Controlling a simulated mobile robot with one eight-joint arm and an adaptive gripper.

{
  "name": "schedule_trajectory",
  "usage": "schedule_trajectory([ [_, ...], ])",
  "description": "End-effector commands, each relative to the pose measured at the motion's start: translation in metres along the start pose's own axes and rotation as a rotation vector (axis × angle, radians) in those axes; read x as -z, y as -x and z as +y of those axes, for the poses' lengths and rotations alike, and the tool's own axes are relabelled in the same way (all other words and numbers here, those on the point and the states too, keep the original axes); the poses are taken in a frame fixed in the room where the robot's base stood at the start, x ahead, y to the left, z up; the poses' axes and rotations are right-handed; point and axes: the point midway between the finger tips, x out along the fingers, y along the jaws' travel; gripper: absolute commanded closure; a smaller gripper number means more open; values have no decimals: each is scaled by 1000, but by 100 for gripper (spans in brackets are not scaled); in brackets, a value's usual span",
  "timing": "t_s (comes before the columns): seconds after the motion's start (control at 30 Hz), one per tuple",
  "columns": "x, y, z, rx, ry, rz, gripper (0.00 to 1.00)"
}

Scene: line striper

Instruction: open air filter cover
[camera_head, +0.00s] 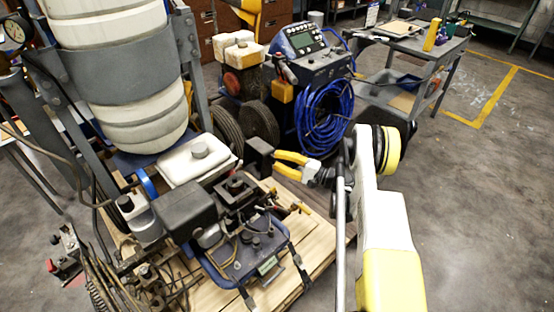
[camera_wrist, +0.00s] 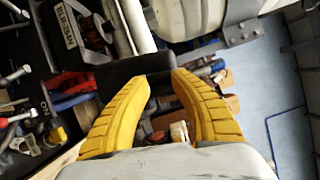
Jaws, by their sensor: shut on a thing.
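A small black box-shaped part, which looks like the air filter cover (camera_head: 260,156), is at the fingertips of my gripper (camera_head: 277,161) in the head view. The yellow fingers come from the right and are shut on its edge. In the wrist view the cover (camera_wrist: 125,70) is a dark block across the tips of my gripper (camera_wrist: 160,75), with a gap between the fingers behind it. The engine (camera_head: 235,190) is just below and left of the cover. I cannot tell whether the cover still touches the engine.
A white tank (camera_head: 197,160) and a black box (camera_head: 187,209) stand left of the cover. The striper's large white drum (camera_head: 125,70) rises at the upper left. A blue coiled hose (camera_head: 323,118) hangs on a machine behind. Floor to the right is clear.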

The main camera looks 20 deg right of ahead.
Motion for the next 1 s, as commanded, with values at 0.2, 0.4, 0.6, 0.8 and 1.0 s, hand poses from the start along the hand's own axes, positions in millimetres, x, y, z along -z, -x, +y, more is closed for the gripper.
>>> schedule_trajectory([
  [0.2, 0, 0, -1, 2, -1, 0, 100],
  [0.4, 0, 0, -1, 2, 0, 0, 48],
  [0.6, 0, 1, -1, 1, 0, 0, 48],
  [0.8, 1, 24, -1, 1, 0, 3, 48],
  [1.0, 1, 59, -1, 1, 0, 2, 48],
])
